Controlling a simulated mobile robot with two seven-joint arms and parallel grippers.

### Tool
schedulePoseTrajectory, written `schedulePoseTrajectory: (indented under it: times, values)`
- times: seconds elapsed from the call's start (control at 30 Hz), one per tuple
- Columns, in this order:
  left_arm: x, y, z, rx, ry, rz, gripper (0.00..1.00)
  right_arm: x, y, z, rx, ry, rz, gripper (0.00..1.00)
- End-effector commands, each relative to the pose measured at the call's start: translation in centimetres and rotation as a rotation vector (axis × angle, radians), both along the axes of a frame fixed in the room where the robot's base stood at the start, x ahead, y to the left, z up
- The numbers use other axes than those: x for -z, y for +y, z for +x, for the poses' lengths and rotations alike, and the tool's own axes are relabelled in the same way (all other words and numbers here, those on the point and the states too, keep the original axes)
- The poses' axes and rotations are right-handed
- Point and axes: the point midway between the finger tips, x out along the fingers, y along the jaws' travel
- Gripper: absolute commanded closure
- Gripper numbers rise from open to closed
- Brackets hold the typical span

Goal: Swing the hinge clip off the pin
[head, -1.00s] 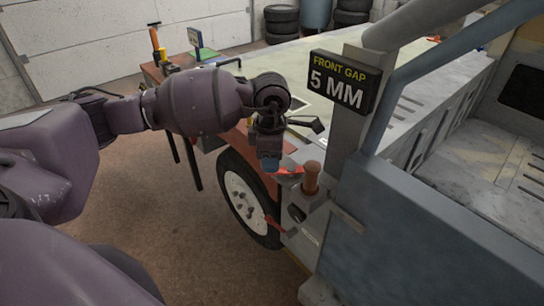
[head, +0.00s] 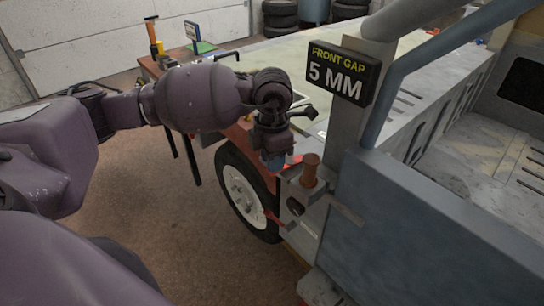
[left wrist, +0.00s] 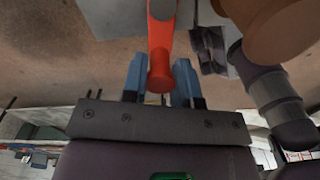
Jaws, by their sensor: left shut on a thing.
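The red hinge clip (left wrist: 160,45) shows as a red bar in the left wrist view. Its rounded near end lies between the blue fingers of my left gripper (left wrist: 160,84), which is shut on it. In the head view, a little of the red clip (head: 293,160) shows beside the left gripper (head: 273,162); the fingers hide the rest. A brown upright peg (head: 311,170), perhaps the pin or its handle, stands just right of the gripper, apart from it. Where the clip meets the pin is not clear. My right gripper is out of view.
The vehicle frame's grey post (head: 345,135) and blue-grey panel (head: 430,235) stand close on the right. A sign (head: 343,73) reads "FRONT GAP 5 MM". A wheel (head: 243,195) sits below the gripper. The floor (head: 180,240) at lower left is clear.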

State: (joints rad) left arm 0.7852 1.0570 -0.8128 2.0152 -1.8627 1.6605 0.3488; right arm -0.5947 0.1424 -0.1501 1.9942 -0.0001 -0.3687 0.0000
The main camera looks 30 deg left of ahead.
Motion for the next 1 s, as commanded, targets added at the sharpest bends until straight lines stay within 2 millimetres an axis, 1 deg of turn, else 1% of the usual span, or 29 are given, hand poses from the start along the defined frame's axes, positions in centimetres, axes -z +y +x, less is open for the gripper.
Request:
schedulePoseTrajectory:
  times: [0.23,0.27,0.4,0.43,1.0]
  values:
    - [-0.2,-0.1,0.1,0.000,-0.005,-0.002,0.96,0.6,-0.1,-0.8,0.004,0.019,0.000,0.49]
    - [-0.2,-0.1,0.1,0.000,-0.005,-0.002,0.71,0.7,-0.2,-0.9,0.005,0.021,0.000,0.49]
    - [-0.2,0.0,0.1,0.001,-0.004,-0.002,0.50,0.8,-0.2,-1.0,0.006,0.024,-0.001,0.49]
    - [-0.1,0.0,0.1,0.001,-0.004,-0.002,0.47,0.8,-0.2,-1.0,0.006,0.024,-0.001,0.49]
    - [0.0,0.0,0.0,0.014,-0.001,-0.001,0.47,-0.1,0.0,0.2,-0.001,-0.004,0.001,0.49]
